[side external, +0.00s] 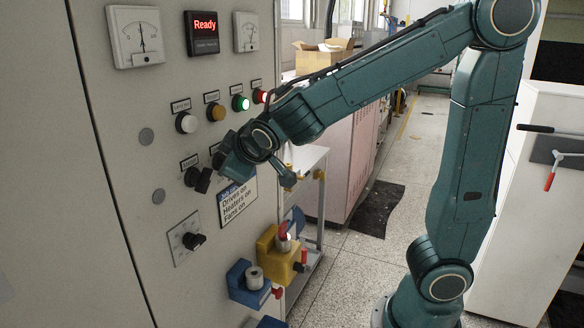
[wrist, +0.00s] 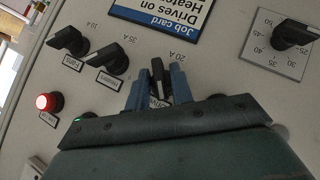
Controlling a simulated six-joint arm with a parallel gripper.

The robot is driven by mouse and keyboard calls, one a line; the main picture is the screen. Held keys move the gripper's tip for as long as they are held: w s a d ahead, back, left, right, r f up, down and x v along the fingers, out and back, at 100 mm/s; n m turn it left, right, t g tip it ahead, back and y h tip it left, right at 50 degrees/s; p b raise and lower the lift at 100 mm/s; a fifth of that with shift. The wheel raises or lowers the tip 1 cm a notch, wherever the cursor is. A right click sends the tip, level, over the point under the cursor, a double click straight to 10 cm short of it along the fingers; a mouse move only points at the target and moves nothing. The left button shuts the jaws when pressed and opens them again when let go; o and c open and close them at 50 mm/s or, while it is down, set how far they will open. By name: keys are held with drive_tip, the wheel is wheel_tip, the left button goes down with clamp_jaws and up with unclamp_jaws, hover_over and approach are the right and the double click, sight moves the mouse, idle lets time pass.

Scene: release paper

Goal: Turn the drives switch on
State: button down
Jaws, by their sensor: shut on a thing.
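The drives switch (wrist: 157,72) is a black lever knob with "20 A" printed beside it, and its name label is mostly hidden. My gripper (wrist: 159,84) has its blue fingers on both sides of the knob and is shut on it. The lever stands roughly upright in the wrist view. In the side view my gripper (side external: 219,160) is against the panel and hides much of the switch row. The job card (side external: 238,202) lists drives on, heaters on, fans on.
The heaters switch (wrist: 106,58) and fans switch (wrist: 68,39) are close beside my gripper. Another black switch (side external: 201,179) and a dial (side external: 194,241) are at left. Lamps (side external: 215,112) sit above. Yellow (side external: 272,256) and blue (side external: 246,285) holders project below.

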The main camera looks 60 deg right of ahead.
drive_tip(key=shift+d, duration=0.1)
drive_tip(key=shift+d+m+y, duration=0.15)
drive_tip(key=shift+m+y, duration=0.65)
drive_tip(key=shift+y, duration=0.4)
drive_tip(key=m+y, duration=0.2)
drive_tip(key=y, duration=0.1)
drive_tip(key=shift+d+y, duration=0.15)
drive_tip(key=shift+y, duration=0.15)
drive_tip(key=m+y, duration=0.1)
drive_tip(key=y, duration=0.2)
drive_tip(key=shift+m, duration=0.3)
drive_tip(key=shift+f+m+y, duration=0.1)
drive_tip(key=shift+m+y, duration=0.7)
drive_tip(key=shift+y, duration=0.7)
drive_tip(key=c, duration=1.5)
unclamp_jaws()
